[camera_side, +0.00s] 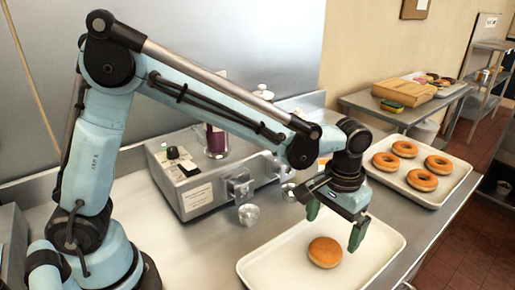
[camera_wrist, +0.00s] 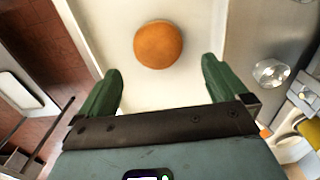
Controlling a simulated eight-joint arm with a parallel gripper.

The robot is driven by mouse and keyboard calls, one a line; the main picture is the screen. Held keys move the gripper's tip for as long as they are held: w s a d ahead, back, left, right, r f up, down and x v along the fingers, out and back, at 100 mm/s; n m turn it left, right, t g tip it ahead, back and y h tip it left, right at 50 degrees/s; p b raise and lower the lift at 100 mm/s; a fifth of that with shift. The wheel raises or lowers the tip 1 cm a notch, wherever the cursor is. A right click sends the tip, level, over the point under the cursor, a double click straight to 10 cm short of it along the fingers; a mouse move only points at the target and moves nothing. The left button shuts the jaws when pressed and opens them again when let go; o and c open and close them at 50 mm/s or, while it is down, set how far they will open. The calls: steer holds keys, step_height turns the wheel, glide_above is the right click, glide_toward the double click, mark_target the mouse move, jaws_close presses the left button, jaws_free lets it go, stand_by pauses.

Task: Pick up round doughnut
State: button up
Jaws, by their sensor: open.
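A round doughnut (camera_side: 325,252), golden brown with no hole showing, lies alone on a white tray (camera_side: 262,269) in the side view. In the wrist view the same round doughnut (camera_wrist: 158,44) is at the top centre, beyond my fingertips. My gripper (camera_side: 335,225) is open and empty, with its green fingers pointing down above the tray. In the wrist view my gripper (camera_wrist: 162,72) has its two fingers spread wide, with the doughnut ahead of and between their lines. The fingers do not appear to touch the doughnut.
A second white tray (camera_side: 446,191) at the right holds several ring doughnuts. A steel machine (camera_side: 195,185) stands behind and left of the near tray, with a metal knob (camera_side: 249,214) at its front. A wooden box (camera_side: 404,92) sits on a back table. The counter's right edge drops to a tiled floor.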

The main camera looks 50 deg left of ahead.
mark_target(327, 246)
steer(key=shift+s+d+f, duration=0.1)
steer(key=shift+s+f, duration=0.05)
steer(key=shift+f, duration=1.35)
steer(key=shift+s+f, duration=0.15)
steer(key=shift+f, duration=1.35)
steer(key=shift+c, duration=0.5)
steer(key=c, duration=1)
